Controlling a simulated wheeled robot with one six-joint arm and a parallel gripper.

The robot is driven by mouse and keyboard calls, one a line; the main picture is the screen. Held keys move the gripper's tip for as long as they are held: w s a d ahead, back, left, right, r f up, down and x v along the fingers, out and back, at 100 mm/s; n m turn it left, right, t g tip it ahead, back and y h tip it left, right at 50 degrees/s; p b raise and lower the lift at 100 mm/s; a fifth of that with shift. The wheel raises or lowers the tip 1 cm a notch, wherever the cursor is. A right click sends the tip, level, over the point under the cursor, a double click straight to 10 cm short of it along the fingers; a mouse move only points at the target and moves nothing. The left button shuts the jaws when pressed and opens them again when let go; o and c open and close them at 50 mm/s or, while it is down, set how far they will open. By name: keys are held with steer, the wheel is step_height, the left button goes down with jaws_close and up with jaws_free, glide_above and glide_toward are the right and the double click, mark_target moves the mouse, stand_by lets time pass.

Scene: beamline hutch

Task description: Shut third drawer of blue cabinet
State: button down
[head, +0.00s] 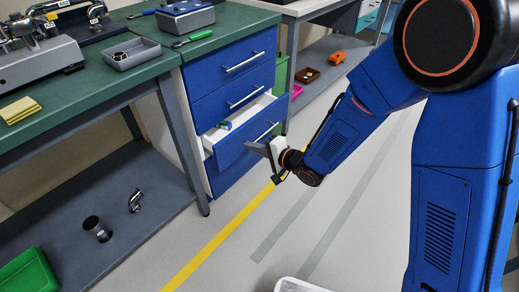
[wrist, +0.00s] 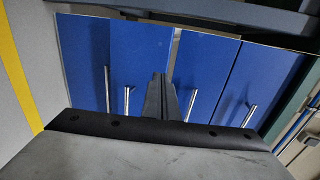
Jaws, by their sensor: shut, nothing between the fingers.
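The blue cabinet (head: 201,100) stands under the green bench, with its drawers stacked. The third drawer (head: 232,152) from the top is pulled partway out, showing its white inside and a small green-and-blue item (head: 224,125). The other drawers look closed. In the wrist view the shut fingers (wrist: 160,85) point at the drawer fronts, which appear sideways, beside the third drawer's handle (wrist: 127,102). I cannot tell whether the fingertips touch the face.
The green bench top (head: 95,78) holds a grey tray (head: 130,54), a green-handled tool (head: 192,39) and yellow pads (head: 20,110). A bench leg (head: 182,140) stands left of the cabinet. A yellow floor line (head: 225,230) runs past it. Floor before the drawers is clear.

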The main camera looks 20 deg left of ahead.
mark_target(231, 137)
steer(key=x, duration=0.6)
steer(key=shift+a+r, duration=0.25)
steer(key=shift+r, duration=0.05)
steer(key=shift+w+a, duration=0.25)
steer(key=shift+a, duration=0.2)
steer(key=shift+a, duration=0.1)
